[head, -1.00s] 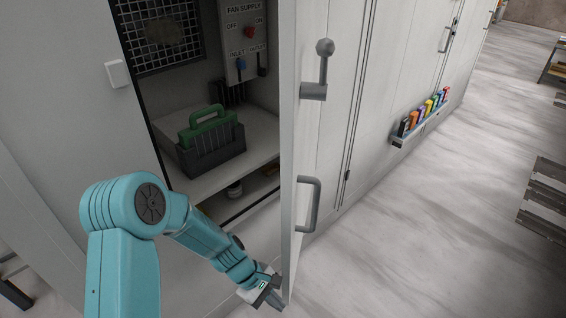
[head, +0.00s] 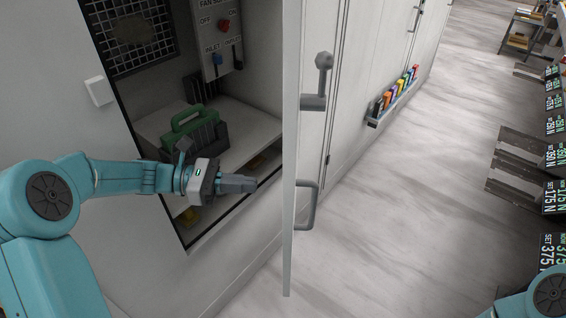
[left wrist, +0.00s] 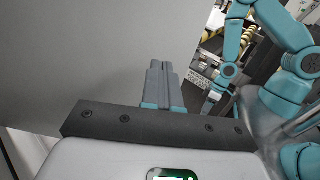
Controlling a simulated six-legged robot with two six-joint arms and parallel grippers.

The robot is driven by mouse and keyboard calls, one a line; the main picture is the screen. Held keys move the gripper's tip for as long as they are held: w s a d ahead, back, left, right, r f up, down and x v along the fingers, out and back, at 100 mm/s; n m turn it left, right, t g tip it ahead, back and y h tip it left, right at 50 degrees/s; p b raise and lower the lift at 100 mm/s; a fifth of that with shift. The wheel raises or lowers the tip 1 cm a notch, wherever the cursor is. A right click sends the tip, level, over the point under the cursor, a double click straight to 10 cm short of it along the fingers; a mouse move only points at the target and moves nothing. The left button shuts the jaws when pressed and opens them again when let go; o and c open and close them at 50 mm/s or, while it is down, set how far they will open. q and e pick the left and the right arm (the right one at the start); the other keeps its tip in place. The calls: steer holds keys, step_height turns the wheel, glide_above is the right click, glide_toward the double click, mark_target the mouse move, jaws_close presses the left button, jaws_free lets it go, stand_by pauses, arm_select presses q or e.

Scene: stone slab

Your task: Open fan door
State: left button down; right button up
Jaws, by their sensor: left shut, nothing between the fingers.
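The fan door (head: 292,225) is a light grey panel standing open, seen nearly edge-on in the head view. It carries a grey lever with a round knob (head: 322,80) and a grey D-shaped handle (head: 308,205). My left gripper (head: 252,184) is shut and empty. It is in front of the cabinet opening, left of the door, and appears apart from it. In the left wrist view, the closed fingers (left wrist: 160,85) point toward a plain grey surface.
Inside the cabinet are a green-handled block (head: 190,130), a fan supply panel (head: 218,35) with a red knob, and a mesh grille (head: 135,30). A rack of coloured items (head: 395,95) is on the wall to the right. The floor (head: 420,200) right of the door is clear.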

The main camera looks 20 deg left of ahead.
mark_target(286, 173)
arm_select(q)
steer(key=shift+h, duration=0.5)
steer(key=w+d+r, duration=0.1)
steer(key=d, duration=0.1)
steer(key=w+d+r+p, duration=0.1)
steer(key=d, duration=0.2)
steer(key=d+r, duration=0.1)
steer(key=d, duration=0.2)
steer(key=shift+w+d+r+p, duration=0.25)
steer(key=shift+w+p, duration=0.1)
steer(key=shift+w, duration=0.05)
steer(key=shift+w+d+t, duration=0.1)
steer(key=shift+w+t, duration=0.05)
steer(key=shift+t, duration=0.15)
